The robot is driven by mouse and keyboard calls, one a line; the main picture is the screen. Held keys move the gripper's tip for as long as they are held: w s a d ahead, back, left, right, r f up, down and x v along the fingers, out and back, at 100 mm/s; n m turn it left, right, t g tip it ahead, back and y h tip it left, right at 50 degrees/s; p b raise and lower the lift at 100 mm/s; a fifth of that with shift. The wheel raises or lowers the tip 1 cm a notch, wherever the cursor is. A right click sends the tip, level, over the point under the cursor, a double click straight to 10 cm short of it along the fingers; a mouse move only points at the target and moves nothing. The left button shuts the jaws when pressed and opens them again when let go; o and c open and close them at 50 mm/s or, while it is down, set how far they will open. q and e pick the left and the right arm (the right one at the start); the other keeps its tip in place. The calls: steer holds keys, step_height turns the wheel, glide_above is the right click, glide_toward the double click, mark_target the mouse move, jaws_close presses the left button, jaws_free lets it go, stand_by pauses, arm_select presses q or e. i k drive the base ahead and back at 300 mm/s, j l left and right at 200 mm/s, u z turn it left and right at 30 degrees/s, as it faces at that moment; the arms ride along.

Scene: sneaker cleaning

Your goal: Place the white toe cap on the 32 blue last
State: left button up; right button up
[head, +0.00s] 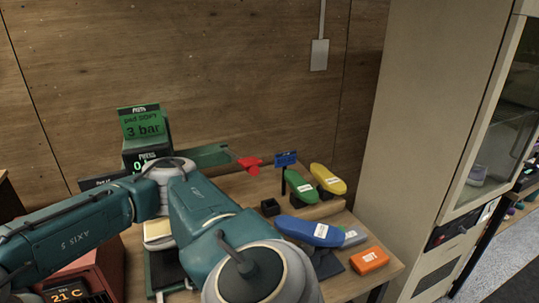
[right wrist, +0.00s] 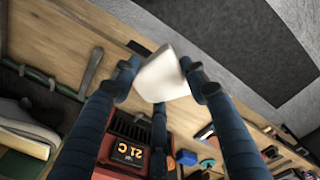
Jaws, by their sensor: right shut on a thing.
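The white toe cap (right wrist: 160,78) is between the dark blue fingers of my right gripper (right wrist: 158,76) in the right wrist view. The gripper is shut on it, and the fingers touch it on both sides. I do not make out the cap in the head view. The blue last (head: 308,231) lies on the bench at the right in the head view, with a white label too small to read. Its top shows bare, and its near left part is close to my arm in the picture. My left gripper is not in view.
A green last (head: 300,187) and a yellow last (head: 327,179) stand behind the blue one, near a small blue sign (head: 285,159). An orange block (head: 369,259) lies at the right front. A red box with a "21 C" display (head: 68,293) is at the lower left. A tall cabinet (head: 420,130) bounds the right.

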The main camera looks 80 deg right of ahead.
mark_target(309, 228)
steer(key=k+l+u, duration=0.15)
steer(key=k+u, duration=0.15)
steer(key=k, duration=0.25)
steer(key=k+u, duration=0.3)
steer(key=k, duration=0.2)
steer(key=k+z, duration=0.35)
steer(key=k+l+z, duration=0.2)
steer(key=z, duration=0.15)
